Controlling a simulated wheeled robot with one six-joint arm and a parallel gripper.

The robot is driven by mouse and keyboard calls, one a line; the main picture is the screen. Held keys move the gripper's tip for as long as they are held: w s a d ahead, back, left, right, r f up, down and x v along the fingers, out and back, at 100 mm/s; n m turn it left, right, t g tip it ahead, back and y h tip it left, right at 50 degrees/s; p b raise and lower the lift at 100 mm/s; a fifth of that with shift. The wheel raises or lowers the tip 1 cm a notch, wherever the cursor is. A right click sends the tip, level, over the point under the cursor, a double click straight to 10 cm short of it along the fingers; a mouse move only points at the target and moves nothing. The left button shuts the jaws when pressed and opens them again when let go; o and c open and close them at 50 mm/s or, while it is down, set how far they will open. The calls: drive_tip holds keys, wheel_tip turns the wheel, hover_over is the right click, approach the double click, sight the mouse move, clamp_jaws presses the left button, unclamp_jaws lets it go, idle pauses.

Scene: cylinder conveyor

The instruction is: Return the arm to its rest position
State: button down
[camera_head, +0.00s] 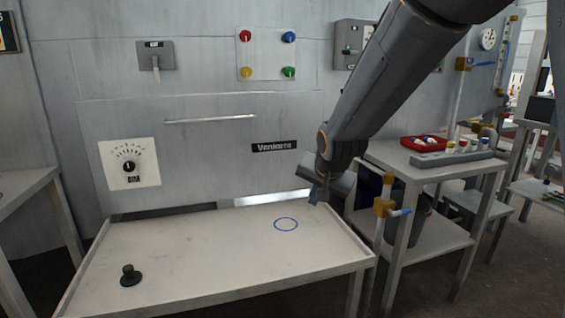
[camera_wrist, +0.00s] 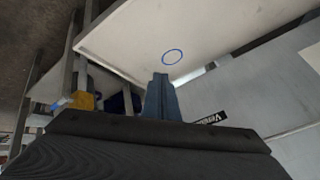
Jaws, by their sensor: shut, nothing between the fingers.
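My arm reaches in from the top right of the head view and slants down to the left. My gripper (camera_head: 316,196) is at its lower end, above the right back part of the white table (camera_head: 200,262). In the wrist view my gripper (camera_wrist: 160,78) has its fingers together, with nothing between them. A blue ring mark (camera_head: 286,224) lies on the table to the left of the gripper; it also shows in the wrist view (camera_wrist: 172,57) just beyond the fingertips.
A black knobbed piece (camera_head: 130,275) stands at the table's front left. The grey wall panel (camera_head: 200,150) rises behind the table. A yellow-and-blue valve (camera_head: 385,208) is right of the gripper. A side table (camera_head: 440,170) holds a red tray (camera_head: 424,142).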

drive_tip(key=s+d+f+n+g+p, duration=0.15)
drive_tip(key=s+n+g, duration=0.6)
drive_tip(key=s, duration=2.65)
drive_tip(key=d+r+m+h+p, duration=0.1)
drive_tip(key=d+r+m+p, duration=0.1)
drive_tip(key=d+r+p, duration=0.7)
drive_tip(key=r+p, duration=0.1)
drive_tip(key=p, duration=0.7)
